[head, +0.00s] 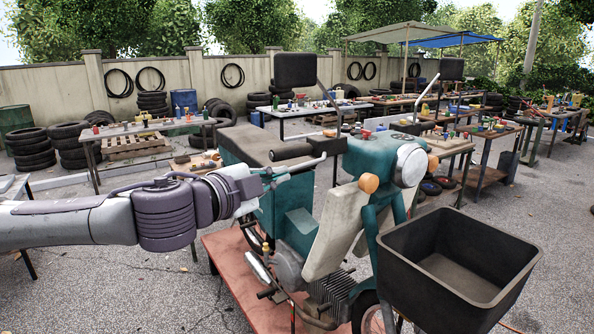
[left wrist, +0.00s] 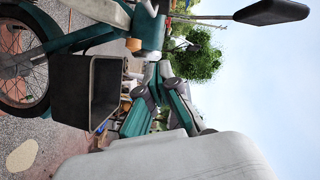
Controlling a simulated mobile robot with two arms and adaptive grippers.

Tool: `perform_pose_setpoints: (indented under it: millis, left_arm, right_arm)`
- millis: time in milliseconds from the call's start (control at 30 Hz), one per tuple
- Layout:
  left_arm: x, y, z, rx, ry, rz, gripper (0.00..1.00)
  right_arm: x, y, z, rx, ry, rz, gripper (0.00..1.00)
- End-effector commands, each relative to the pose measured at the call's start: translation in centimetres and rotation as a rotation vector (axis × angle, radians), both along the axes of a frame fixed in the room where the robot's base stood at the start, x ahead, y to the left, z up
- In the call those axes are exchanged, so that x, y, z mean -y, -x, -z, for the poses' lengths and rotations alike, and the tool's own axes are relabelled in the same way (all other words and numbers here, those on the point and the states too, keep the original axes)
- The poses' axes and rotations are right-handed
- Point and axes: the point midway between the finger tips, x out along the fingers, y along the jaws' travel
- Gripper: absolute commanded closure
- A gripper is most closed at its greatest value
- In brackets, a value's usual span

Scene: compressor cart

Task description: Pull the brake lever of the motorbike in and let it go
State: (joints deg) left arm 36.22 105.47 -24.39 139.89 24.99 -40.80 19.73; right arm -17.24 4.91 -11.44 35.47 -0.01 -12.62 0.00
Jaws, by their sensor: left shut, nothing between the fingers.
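The teal and grey motorbike (head: 325,242) stands upright on a reddish platform (head: 222,250). Its dark handlebar grip (head: 291,151) points left in the head view. A thin pale lever (head: 312,162) shows just below this grip. My left gripper (head: 292,172) is at the lever, shut and with nothing between its fingers; whether it touches the lever I cannot tell. In the left wrist view the fingers of my left gripper (left wrist: 160,72) come together in front of the bike, which appears turned on its side. My right gripper is not in view.
A large black basket (head: 405,262) sticks out at the bike's front. Mirrors (head: 295,69) rise above the handlebar. Workbenches with tools, such as the one at the left (head: 150,128), and stacked tyres (head: 31,150) stand behind. Asphalt at the front left is open.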

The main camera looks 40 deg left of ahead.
Motion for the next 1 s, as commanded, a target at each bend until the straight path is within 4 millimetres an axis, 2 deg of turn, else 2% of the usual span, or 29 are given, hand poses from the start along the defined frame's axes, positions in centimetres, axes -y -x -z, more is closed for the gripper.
perform_pose_setpoints:
  millis: [400, 800, 1000]
  left_arm:
    - [0.1, -4.3, 0.0, -0.002, 0.011, 0.001, 1.0]
    - [0.1, -10.0, 0.6, -0.002, 0.008, -0.002, 1.0]
    - [-2.3, -10.4, 2.2, -0.006, -0.002, -0.005, 1.0]
  right_arm:
    - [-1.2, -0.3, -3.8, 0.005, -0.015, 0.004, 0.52]
    - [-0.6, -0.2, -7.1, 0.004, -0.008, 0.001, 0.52]
    - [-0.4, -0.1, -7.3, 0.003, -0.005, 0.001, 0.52]
